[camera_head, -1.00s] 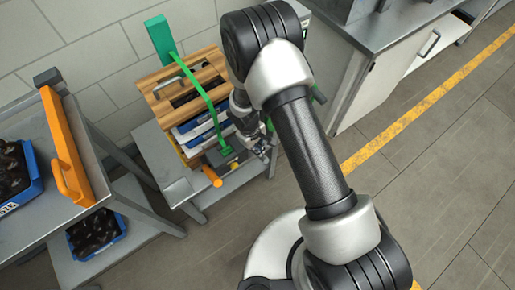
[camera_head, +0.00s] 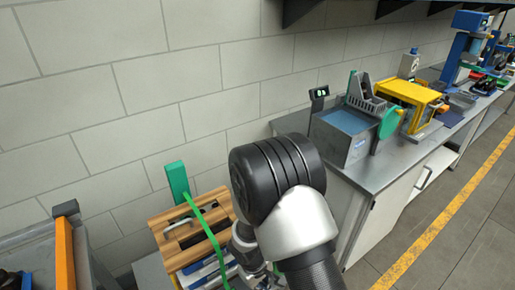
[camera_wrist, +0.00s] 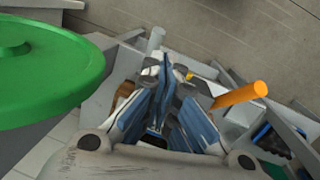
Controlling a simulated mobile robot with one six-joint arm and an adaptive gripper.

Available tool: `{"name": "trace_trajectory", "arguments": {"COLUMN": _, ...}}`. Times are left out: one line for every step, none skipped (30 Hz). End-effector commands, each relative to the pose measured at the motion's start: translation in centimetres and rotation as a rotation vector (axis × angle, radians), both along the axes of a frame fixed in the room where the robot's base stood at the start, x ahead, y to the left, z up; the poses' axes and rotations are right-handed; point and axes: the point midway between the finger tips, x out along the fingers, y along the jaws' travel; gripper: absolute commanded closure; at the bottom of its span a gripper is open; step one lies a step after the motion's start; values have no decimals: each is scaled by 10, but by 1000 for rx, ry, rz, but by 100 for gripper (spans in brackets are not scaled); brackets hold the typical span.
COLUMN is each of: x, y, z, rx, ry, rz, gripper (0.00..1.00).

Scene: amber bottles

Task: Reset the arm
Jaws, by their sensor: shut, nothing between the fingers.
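My arm (camera_head: 300,225) reaches over the small cart in the head view. Its end, with my gripper, is low in that view and largely cut off by the bottom edge. In the wrist view my gripper (camera_wrist: 163,75) is shut, with nothing seen held between its fingers. Below and around it are blurred cart parts and an orange cylinder (camera_wrist: 240,96) to the right. A large green disc (camera_wrist: 40,65) fills the upper left of the wrist view, close to the camera.
A wooden box (camera_head: 193,232) with a green strap (camera_head: 205,232) stands left of my arm. An orange-edged shelf (camera_head: 66,255) is at the far left. A bench (camera_head: 375,178) with a grey device (camera_head: 343,135) and a yellow machine (camera_head: 408,98) is at right. Floor is open at lower right.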

Motion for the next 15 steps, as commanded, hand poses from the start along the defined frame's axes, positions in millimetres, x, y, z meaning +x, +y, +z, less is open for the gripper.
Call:
{"name": "trace_trajectory", "arguments": {"x": 2, "y": -1, "z": 6, "rx": 2, "ry": -8, "rz": -7, "gripper": 100}}
{"name": "trace_trajectory", "arguments": {"x": 4, "y": -2, "z": 11, "rx": 3, "ry": -13, "rz": -13, "gripper": 100}}
{"name": "trace_trajectory", "arguments": {"x": 8, "y": -4, "z": 21, "rx": 6, "ry": -24, "rz": -27, "gripper": 100}}
{"name": "trace_trajectory", "arguments": {"x": 10, "y": -7, "z": 30, "rx": 8, "ry": -34, "rz": -40, "gripper": 100}}
{"name": "trace_trajectory", "arguments": {"x": 13, "y": -10, "z": 42, "rx": 10, "ry": -44, "rz": -56, "gripper": 100}}
{"name": "trace_trajectory", "arguments": {"x": 16, "y": -15, "z": 59, "rx": 15, "ry": -62, "rz": -80, "gripper": 100}}
{"name": "trace_trajectory", "arguments": {"x": 18, "y": -19, "z": 74, "rx": 17, "ry": -77, "rz": -102, "gripper": 100}}
{"name": "trace_trajectory", "arguments": {"x": 20, "y": -24, "z": 90, "rx": 21, "ry": -91, "rz": -124, "gripper": 100}}
{"name": "trace_trajectory", "arguments": {"x": 21, "y": -31, "z": 111, "rx": 27, "ry": -110, "rz": -154, "gripper": 100}}
{"name": "trace_trajectory", "arguments": {"x": 20, "y": -36, "z": 126, "rx": 32, "ry": -122, "rz": -179, "gripper": 100}}
{"name": "trace_trajectory", "arguments": {"x": 19, "y": -42, "z": 141, "rx": 37, "ry": -136, "rz": -201, "gripper": 100}}
{"name": "trace_trajectory", "arguments": {"x": 16, "y": -49, "z": 160, "rx": 43, "ry": -152, "rz": -234, "gripper": 100}}
{"name": "trace_trajectory", "arguments": {"x": 13, "y": -54, "z": 174, "rx": 49, "ry": -165, "rz": -255, "gripper": 100}}
{"name": "trace_trajectory", "arguments": {"x": 10, "y": -60, "z": 188, "rx": 56, "ry": -177, "rz": -279, "gripper": 100}}
{"name": "trace_trajectory", "arguments": {"x": 5, "y": -67, "z": 205, "rx": 64, "ry": -194, "rz": -308, "gripper": 100}}
